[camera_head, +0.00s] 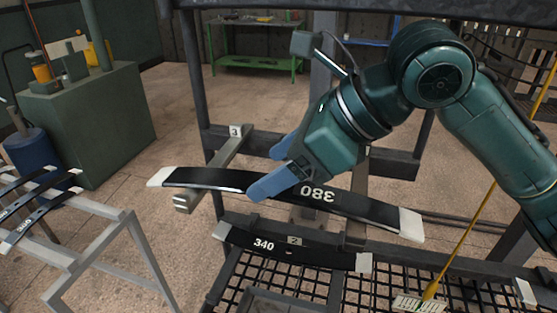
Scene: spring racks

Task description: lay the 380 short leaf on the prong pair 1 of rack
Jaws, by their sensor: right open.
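The black 380 leaf (370,208), with pale ends, spans the two grey prong arms of the rack (400,162). It seems to rest on the left prong arm (218,165) and the right prong arm (357,205); exact contact is hard to see. Its number reads upside down. My right gripper (272,168) is open at the leaf's middle. Its near blue finger overlaps the leaf and its far finger is beyond the leaf's far edge. The gripper hides part of the leaf. A tag with 3 marks the left arm; another tag at the right is partly hidden. My left gripper is out of view.
A black 340 leaf (315,252) lies lower and nearer, by a tag with 2. Black mesh (270,274) is below. More leaves (40,212) lie on a grey stand (88,240) at left. A yellow rod (462,240) rises at right. Dark posts (192,65) frame the rack.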

